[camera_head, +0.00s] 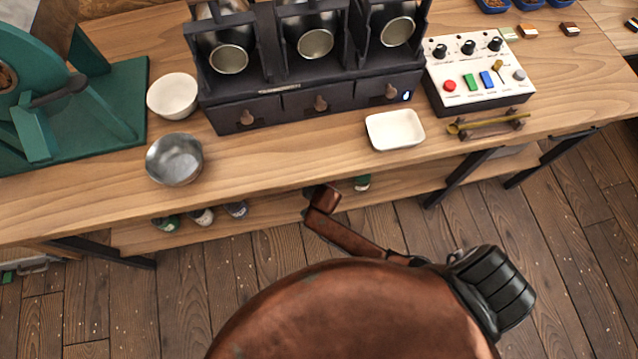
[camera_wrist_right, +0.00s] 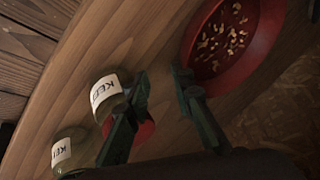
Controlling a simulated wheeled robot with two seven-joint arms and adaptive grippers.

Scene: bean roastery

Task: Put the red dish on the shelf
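The red dish (camera_wrist_right: 268,42) shows in the right wrist view at the upper right, on a wooden surface, with pale bits lying in it. My right gripper (camera_wrist_right: 160,78) is open, with its two dark green fingers apart and bare wood seen between them. Its right finger overlaps the dish's near-left edge in the picture; I cannot tell whether it touches. The head view shows neither the red dish nor either gripper. A shelf board (camera_head: 270,223) runs under the workbench in the head view; I cannot tell whether it is the task's shelf.
Labelled jars (camera_wrist_right: 106,94) stand left of my right gripper, one close to its left finger. A small red thing (camera_wrist_right: 144,129) is partly hidden behind that finger. The bench holds a white bowl (camera_head: 172,96), metal bowl (camera_head: 174,160), white tray (camera_head: 394,130) and control box (camera_head: 478,75).

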